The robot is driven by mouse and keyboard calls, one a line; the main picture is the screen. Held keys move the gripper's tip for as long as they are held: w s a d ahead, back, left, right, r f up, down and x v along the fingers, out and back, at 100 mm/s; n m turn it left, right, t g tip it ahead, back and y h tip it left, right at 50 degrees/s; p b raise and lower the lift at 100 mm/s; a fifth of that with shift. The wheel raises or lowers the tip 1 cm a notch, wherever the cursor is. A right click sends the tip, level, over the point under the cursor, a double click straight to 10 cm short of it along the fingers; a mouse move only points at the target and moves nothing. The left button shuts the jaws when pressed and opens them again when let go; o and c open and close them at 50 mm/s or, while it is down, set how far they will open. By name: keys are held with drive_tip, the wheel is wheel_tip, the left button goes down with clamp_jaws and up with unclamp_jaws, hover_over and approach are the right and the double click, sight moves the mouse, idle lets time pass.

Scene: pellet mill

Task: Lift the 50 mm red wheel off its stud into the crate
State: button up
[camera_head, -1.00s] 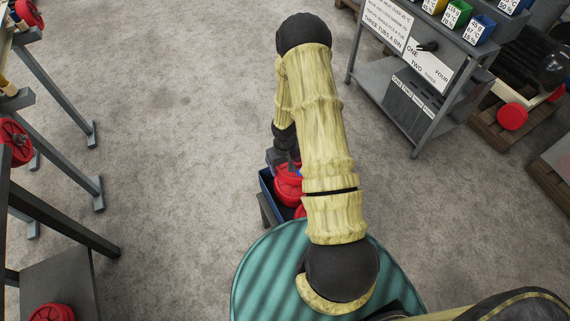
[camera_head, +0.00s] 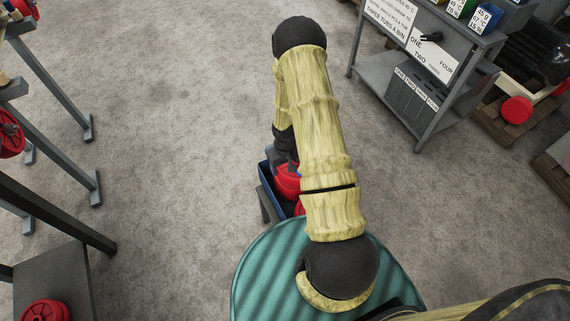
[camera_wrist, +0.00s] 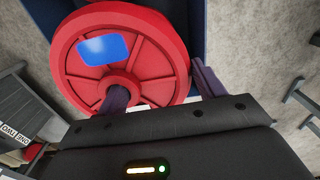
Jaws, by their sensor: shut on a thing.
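A red spoked wheel (camera_wrist: 150,28) with a blue label fills the upper part of the wrist view; no size can be read on it. My gripper (camera_wrist: 161,88) is shut on its rim, with one finger inside near the hub and the other outside the rim at right. In the head view the held wheel (camera_head: 287,182) is at or just above the dark blue crate (camera_head: 264,183), partly hidden by my arm. A second red piece (camera_head: 299,208) shows below it. Whether the held wheel touches anything in the crate cannot be seen.
Racks with red wheels (camera_head: 9,135) stand at left, and another red wheel (camera_head: 45,311) lies at bottom left. A grey cart (camera_head: 385,75) with signs and coloured bins is at upper right, near a pallet (camera_head: 495,125). The floor between is clear.

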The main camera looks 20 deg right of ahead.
drive_tip(key=shift+f+b, duration=1.35)
drive_tip(key=shift+f, duration=0.95)
drive_tip(key=shift+f+b, duration=0.3)
drive_tip(key=shift+f, duration=0.1)
drive_tip(key=o, duration=1.8)
drive_tip(key=shift+r+p, duration=0.3)
drive_tip(key=shift+p, duration=0.1)
drive_tip(key=shift+r+p, duration=1.95)
drive_tip(key=shift+r, duration=0.45)
